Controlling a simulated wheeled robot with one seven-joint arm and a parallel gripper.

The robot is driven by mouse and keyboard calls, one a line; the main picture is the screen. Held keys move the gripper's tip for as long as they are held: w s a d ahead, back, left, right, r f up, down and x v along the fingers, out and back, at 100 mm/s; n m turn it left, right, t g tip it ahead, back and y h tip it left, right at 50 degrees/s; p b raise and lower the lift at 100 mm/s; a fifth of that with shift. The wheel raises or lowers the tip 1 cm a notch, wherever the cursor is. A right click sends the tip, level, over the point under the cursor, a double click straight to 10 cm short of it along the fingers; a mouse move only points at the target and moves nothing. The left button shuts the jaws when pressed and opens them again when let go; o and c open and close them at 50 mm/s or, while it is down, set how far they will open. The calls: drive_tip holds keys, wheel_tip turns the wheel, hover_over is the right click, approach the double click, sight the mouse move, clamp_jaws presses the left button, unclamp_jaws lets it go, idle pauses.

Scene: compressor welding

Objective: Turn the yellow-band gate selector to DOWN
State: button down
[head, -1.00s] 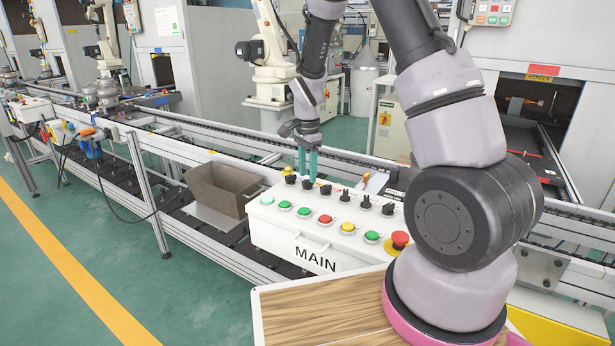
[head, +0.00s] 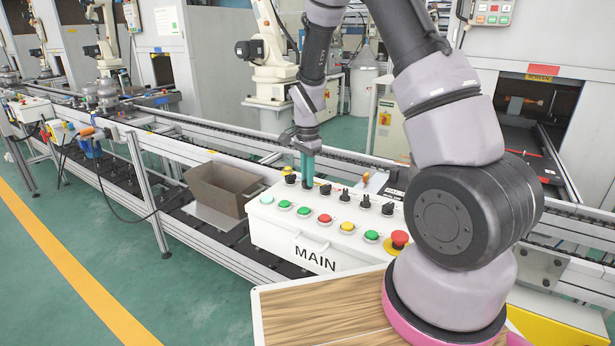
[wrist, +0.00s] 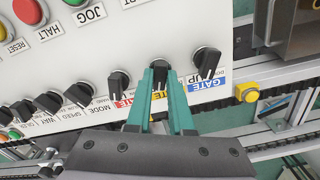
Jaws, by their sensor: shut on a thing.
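The yellow-band gate selector is a black rotary knob (wrist: 159,70) on the white MAIN panel. A yellow label (wrist: 159,95) shows between my fingers in the wrist view. My gripper (wrist: 161,84) has teal fingers, one on each side of this knob, and is shut on it. The knob's handle lies roughly along the fingers; its exact setting is partly hidden. In the head view my gripper (head: 307,182) stands upright over the second selector from the left and hides most of it.
A blue-band selector (wrist: 206,62) is close on the right in the wrist view, a red-band one (wrist: 119,82) on the left. More black selectors and coloured buttons fill the MAIN box (head: 300,240). A conveyor rail (head: 230,150) runs behind it. An open brown bin (head: 215,195) stands to its left.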

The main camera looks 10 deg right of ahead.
drive_tip(key=n, duration=0.4)
drive_tip(key=shift+n, duration=2.3)
drive_tip(key=c, duration=0.8)
unclamp_jaws()
drive_tip(key=shift+r, duration=0.1)
